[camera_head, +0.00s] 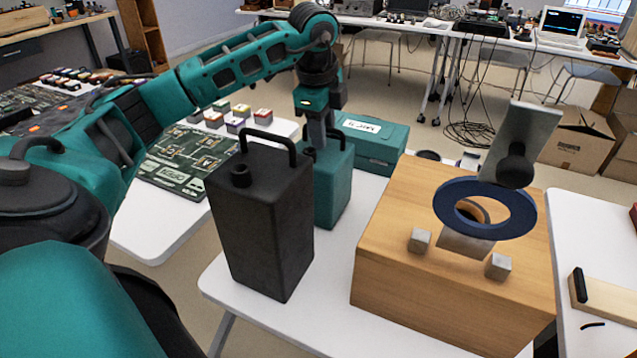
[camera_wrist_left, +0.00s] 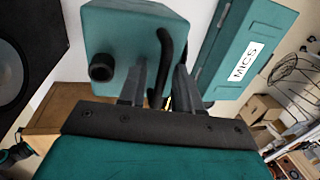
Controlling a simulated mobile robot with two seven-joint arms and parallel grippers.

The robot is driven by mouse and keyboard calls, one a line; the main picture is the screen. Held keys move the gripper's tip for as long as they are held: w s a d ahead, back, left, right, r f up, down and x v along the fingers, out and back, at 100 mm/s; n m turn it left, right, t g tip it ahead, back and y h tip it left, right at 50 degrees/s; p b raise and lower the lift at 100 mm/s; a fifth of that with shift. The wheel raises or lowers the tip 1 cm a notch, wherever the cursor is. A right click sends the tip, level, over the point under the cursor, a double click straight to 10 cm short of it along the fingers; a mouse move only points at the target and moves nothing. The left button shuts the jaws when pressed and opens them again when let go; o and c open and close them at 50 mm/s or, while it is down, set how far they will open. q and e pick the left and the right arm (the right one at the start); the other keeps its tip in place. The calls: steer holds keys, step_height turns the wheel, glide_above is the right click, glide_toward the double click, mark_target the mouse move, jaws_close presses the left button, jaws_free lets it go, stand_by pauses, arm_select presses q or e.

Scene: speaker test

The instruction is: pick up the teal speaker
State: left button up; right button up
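The teal speaker (camera_head: 334,185) is an upright box with a black handle and a black knob on top. It stands on the white table, partly hidden behind a black box-shaped speaker (camera_head: 262,210) in the head view. My left gripper (camera_head: 317,146) points down at its top. In the left wrist view the teal speaker (camera_wrist_left: 120,45) fills the upper middle. Its black handle (camera_wrist_left: 165,50) lies between the two fingers of my left gripper (camera_wrist_left: 160,80), with a gap showing beside the handle. The fingers are apart. My right gripper is not in view.
A teal case labelled MICS (camera_head: 372,140) stands just behind the teal speaker. A wooden box (camera_head: 450,290) with a blue ring (camera_head: 447,205) and small grey blocks is to the right. The black speaker stands close in front. White table (camera_head: 330,310) is bare at the front.

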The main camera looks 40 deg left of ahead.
arm_select(q)
steer(key=shift+f, duration=0.1)
steer(key=shift+c, duration=0.2)
jaws_close()
stand_by(1.1)
steer(key=shift+w+r, duration=0.1)
steer(key=shift+r, duration=0.15)
